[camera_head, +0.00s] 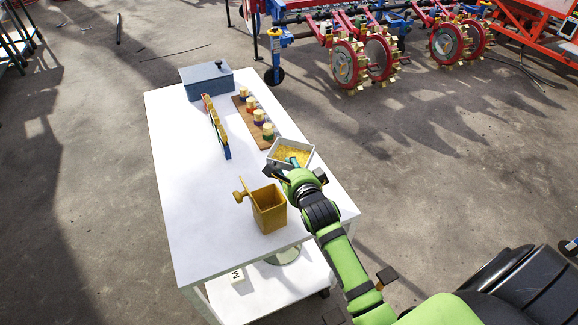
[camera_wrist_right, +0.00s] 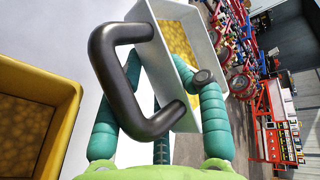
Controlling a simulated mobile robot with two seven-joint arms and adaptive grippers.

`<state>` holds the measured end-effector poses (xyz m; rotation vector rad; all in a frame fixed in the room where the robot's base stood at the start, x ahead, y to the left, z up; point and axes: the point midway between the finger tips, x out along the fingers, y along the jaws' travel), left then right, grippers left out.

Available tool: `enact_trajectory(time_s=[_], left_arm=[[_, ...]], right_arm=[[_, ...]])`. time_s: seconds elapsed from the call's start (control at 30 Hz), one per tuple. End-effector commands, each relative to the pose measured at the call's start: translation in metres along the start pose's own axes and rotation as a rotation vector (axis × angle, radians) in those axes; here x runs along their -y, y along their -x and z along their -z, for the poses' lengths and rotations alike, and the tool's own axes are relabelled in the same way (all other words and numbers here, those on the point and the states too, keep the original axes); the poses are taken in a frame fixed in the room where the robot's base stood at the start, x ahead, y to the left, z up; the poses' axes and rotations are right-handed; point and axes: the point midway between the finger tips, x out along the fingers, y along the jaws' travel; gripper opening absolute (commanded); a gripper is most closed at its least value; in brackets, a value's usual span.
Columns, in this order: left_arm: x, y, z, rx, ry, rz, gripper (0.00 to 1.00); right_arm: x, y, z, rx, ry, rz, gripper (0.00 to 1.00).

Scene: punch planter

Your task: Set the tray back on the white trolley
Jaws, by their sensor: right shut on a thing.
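The white tray (camera_head: 296,144) holds yellow grains and is at the right side of the white trolley's top (camera_head: 185,190). It also shows in the right wrist view (camera_wrist_right: 209,45), with a dark looped handle (camera_wrist_right: 104,70) on its near side. My right gripper (camera_head: 297,160) is shut on the tray by this handle, its teal fingers on either side in the wrist view. The arm hides part of the tray's near side. I cannot tell whether the tray's bottom touches the trolley top. My left gripper is not in view.
A yellow bin (camera_head: 269,210) with a knob stands nearer on the trolley. A wooden board (camera_head: 250,112) with several knobbed pieces, an upright coloured rack (camera_head: 216,127) and a grey-blue box (camera_head: 206,84) stand farther back. The trolley top's left side is clear.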

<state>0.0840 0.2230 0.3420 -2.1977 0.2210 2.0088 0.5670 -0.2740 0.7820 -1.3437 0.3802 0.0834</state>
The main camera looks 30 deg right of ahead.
Motion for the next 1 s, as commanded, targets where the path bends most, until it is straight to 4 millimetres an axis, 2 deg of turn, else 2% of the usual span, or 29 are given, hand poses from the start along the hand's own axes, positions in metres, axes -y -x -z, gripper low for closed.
enact_trajectory(time_s=[0.1,0.13,0.2,0.53,0.7,0.77,1.0], left_arm=[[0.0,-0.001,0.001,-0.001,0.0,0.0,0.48],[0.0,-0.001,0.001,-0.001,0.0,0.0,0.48],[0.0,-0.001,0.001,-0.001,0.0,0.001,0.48],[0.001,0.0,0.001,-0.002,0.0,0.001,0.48],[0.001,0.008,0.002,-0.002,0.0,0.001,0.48],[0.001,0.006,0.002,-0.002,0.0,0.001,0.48],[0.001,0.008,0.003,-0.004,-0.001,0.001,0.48]], right_arm=[[0.0,0.0,0.0,0.0,0.001,0.003,0.0],[-0.001,0.0,0.001,0.0,0.001,0.0,0.39],[-0.001,0.0,0.001,-0.001,0.001,0.0,0.61],[0.001,0.0,0.0,0.0,0.001,0.002,0.61],[0.017,0.005,-0.002,0.0,0.004,0.006,0.61],[0.01,0.015,-0.002,0.0,-0.002,0.0,0.61],[0.01,0.068,-0.001,-0.002,-0.003,-0.001,0.61]])
